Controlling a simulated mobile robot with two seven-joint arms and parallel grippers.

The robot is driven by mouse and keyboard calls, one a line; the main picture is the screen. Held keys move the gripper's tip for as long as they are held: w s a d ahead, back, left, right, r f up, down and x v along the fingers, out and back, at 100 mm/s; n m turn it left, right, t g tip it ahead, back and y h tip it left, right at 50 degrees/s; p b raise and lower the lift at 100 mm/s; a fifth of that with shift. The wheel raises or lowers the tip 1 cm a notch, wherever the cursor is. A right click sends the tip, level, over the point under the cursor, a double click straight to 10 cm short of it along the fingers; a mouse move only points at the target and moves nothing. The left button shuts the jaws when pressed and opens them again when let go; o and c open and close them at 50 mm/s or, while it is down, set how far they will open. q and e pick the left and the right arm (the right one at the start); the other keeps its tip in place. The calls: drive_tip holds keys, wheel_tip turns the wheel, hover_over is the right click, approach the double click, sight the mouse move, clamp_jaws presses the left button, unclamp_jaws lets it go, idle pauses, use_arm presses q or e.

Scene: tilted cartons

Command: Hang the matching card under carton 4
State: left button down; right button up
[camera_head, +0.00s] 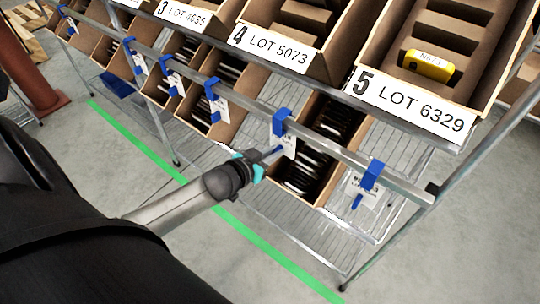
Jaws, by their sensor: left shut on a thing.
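Carton 4 (318,62) is tilted on the upper shelf and carries the label "4 LOT 5073" (272,48). A rail runs below, with blue clips along it. My left gripper (260,163), with teal fingers, is shut on the blue tab of a white card (289,146). The card is at the blue clip (280,122) below and near carton 4. I cannot tell whether the clip bears it, and its print is too small to read. My right gripper is not in view.
Carton 5 (490,60), labelled "LOT 6329", holds a yellow object (428,65). Other cards hang at clips on the rail, one to the right (362,190) and several to the left (217,105). Lower cartons with dark items stand behind the rail. A green floor line (140,145) passes in front.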

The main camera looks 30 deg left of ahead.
use_arm(q)
drive_tip(key=shift+w, duration=0.45)
drive_tip(key=shift+f+b, duration=0.2)
drive_tip(key=shift+b, duration=0.15)
drive_tip(key=shift+f+b, duration=0.35)
drive_tip(key=shift+f, duration=0.25)
drive_tip(key=c, duration=0.8)
unclamp_jaws()
drive_tip(key=p+v, duration=0.4)
drive_tip(key=v, duration=1.1)
drive_tip(key=shift+s, duration=0.1)
